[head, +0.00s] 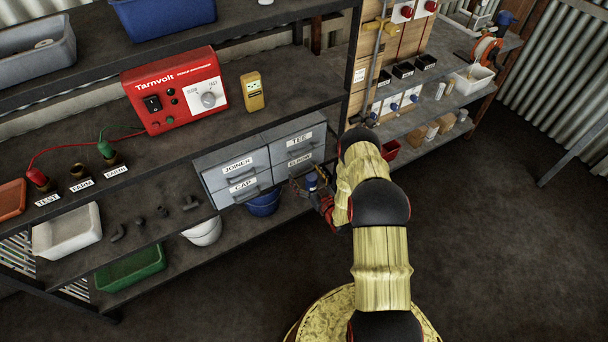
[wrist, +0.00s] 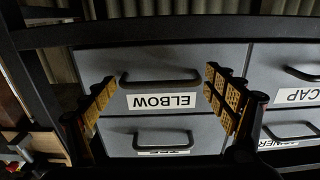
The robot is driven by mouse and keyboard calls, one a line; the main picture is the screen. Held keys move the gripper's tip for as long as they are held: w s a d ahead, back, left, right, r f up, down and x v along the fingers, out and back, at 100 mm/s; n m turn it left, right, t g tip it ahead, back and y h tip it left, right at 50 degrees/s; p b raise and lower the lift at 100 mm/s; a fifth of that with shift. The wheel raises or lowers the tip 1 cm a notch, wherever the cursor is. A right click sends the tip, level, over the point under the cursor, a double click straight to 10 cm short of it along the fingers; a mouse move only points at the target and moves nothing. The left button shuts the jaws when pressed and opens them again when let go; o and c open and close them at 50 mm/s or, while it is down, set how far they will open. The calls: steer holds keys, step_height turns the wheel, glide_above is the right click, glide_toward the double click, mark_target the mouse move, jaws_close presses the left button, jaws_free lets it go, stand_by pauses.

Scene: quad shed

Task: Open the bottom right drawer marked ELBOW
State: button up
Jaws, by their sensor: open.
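The ELBOW drawer (head: 306,159) is the bottom right one in a grey drawer cabinet under the bench in the head view. In the wrist view, which shows the cabinet upside down, the ELBOW drawer (wrist: 200,62) fills the upper middle, with its dark bar handle (wrist: 160,78) and white label. The drawer looks shut. My gripper (head: 312,187) is at the cabinet's lower right in the head view, partly hidden by my arm. In the wrist view my gripper (wrist: 168,97) is open, with yellow pads on either side of the handle and label. Nothing is between the fingers.
The TEE drawer (head: 299,138) is above ELBOW, the JOINER drawer (head: 236,167) and CAP drawer (head: 242,187) to its left. A blue bucket (head: 264,203) stands below the cabinet. A red bin (head: 390,150) is to the right. The floor (head: 490,220) at right is clear.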

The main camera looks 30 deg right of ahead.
steer(key=shift+w, duration=0.4)
steer(key=shift+c, duration=0.3)
steer(key=c, duration=1.3)
